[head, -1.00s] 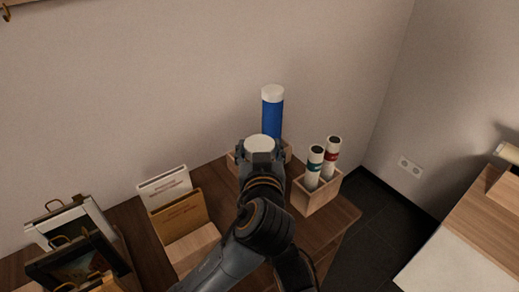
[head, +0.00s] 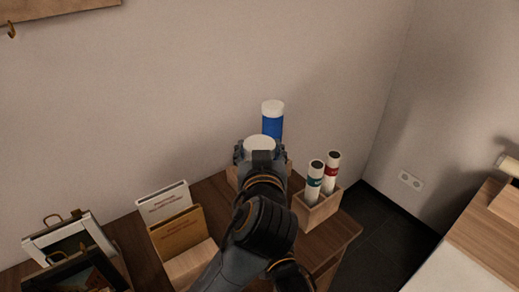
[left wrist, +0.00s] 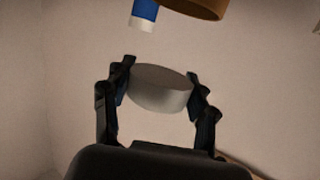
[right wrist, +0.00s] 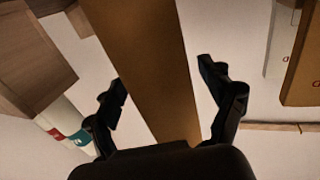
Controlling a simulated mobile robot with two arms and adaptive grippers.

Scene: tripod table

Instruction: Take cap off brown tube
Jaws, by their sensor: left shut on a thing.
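My left gripper (head: 261,150) is shut on a pale round cap (left wrist: 160,88), which shows between both fingers in the left wrist view and as a white disc in the head view. The brown tube (left wrist: 207,8) shows its end at the top of the left wrist view, apart from the cap. In the head view my left arm hides the tube. In the right wrist view the brown tube (right wrist: 148,60) runs between the spread fingers of my right gripper (right wrist: 163,80), with a gap on the right side. The right gripper is hidden in the head view.
A blue tube with a white cap (head: 273,107) stands just behind my left gripper. A wooden box (head: 318,212) with teal-banded and red-banded tubes is to the right. A letter holder (head: 180,228) and picture frames (head: 65,240) stand left on the brown table.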

